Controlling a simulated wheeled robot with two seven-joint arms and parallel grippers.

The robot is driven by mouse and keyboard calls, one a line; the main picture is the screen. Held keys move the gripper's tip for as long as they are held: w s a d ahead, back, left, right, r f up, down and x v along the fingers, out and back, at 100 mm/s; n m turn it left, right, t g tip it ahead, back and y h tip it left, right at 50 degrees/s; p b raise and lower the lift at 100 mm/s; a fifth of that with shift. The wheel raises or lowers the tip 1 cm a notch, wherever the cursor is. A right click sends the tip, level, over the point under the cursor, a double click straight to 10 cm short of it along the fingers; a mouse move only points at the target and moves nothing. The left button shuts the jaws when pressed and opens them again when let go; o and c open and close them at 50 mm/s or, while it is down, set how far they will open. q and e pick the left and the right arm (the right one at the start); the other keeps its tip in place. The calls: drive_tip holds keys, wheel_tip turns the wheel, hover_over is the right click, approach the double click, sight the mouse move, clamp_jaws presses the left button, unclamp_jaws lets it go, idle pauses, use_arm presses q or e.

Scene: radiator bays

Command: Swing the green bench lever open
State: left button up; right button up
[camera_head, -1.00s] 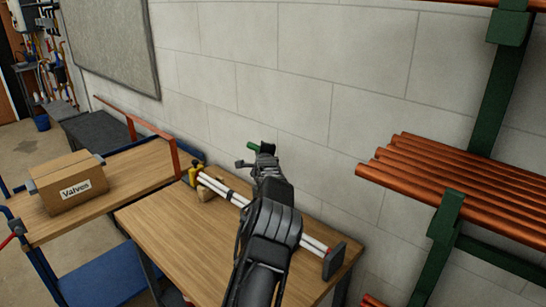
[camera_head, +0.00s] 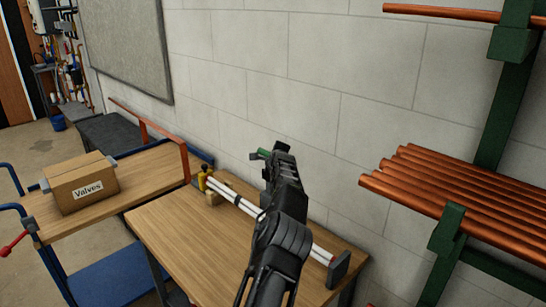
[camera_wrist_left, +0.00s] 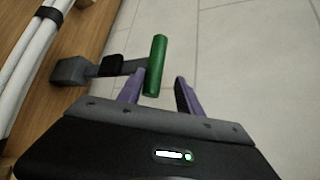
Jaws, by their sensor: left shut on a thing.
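The green lever handle (camera_head: 263,153) shows beside the tip of my left gripper (camera_head: 273,155), at the wall side of the wooden bench. In the left wrist view the green handle (camera_wrist_left: 156,66) stands between the two purple fingertips of my left gripper (camera_wrist_left: 158,80), which is shut on it. A grey arm (camera_wrist_left: 128,66) joins the handle to a dark block (camera_wrist_left: 70,71) at the bench edge. My left arm covers part of the bench and the lever's base in the head view. My right gripper is not in view.
A Valves box (camera_head: 80,183) sits on a cart to the left. Copper pipes (camera_head: 450,195) on a green rack are at right. The wall stands close behind.

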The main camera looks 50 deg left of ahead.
use_arm(q)
drive_tip(key=shift+o, duration=1)
drive_tip(key=shift+w+d+f, duration=0.15)
drive_tip(key=shift+f, duration=0.45)
drive_tip(key=shift+d+f+b, duration=0.15)
drive_tip(key=shift+d+b, duration=0.2)
drive_tip(key=shift+b, duration=0.45)
drive_tip(key=a+r+b+v, duration=0.1)
drive_tip(key=b+v, duration=0.1)
drive_tip(key=v, duration=0.5)
drive_tip(key=shift+s+d+r+b, duration=0.35)
drive_tip(key=shift+r+b, duration=0.05)
